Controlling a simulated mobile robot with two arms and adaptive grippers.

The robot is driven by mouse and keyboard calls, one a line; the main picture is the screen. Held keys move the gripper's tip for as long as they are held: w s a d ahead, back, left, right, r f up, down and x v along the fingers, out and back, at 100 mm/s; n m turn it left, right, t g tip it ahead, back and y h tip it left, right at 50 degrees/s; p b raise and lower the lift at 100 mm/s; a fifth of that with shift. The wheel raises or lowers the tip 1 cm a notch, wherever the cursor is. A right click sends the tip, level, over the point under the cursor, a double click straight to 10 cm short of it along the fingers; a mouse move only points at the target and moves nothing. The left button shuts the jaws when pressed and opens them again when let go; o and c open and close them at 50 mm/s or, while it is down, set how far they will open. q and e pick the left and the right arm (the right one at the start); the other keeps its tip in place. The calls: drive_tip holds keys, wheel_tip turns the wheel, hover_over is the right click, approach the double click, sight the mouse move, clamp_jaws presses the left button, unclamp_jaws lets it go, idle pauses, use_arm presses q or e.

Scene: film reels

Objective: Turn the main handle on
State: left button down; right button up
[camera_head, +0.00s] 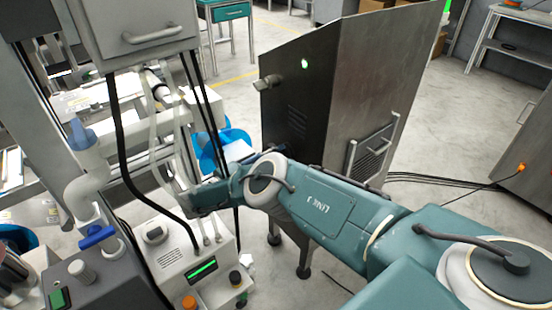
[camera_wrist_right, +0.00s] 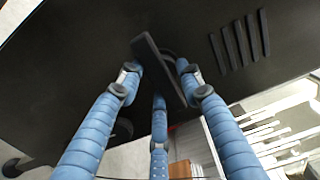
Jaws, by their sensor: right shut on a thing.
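In the right wrist view a dark bar-shaped handle (camera_wrist_right: 160,68) stands out from a dark metal panel (camera_wrist_right: 75,75). It runs at a slant across the picture. My right gripper (camera_wrist_right: 157,72) has its blue segmented fingers on both sides of the handle and is shut on it. A third finger sits below the bar. In the head view my right arm reaches left past the dark metal cabinet (camera_head: 290,100); its fingers cannot be made out clearly there. A black handle-like part (camera_head: 269,82) shows at the cabinet's upper left. My left gripper is not in view.
A green lamp (camera_head: 304,64) glows on the cabinet. A control box (camera_head: 190,260) with knobs and a green display stands at the lower left, with hanging black cables nearby. Vent slots (camera_wrist_right: 238,42) lie right of the gripped handle. Open floor (camera_head: 455,125) lies right of the cabinet.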

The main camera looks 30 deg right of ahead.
drive_tip(key=shift+a+f, duration=0.15)
drive_tip(key=shift+f, duration=0.1)
drive_tip(key=o, duration=0.8)
drive_tip(key=shift+c, duration=0.2)
drive_tip(key=shift+o, duration=0.8)
drive_tip(key=shift+w, duration=0.1)
drive_tip(key=shift+a, duration=0.1)
drive_tip(key=a, duration=0.7)
drive_tip(key=shift+s+a, duration=0.2)
drive_tip(key=shift+s, duration=0.1)
drive_tip(key=shift+f, duration=0.1)
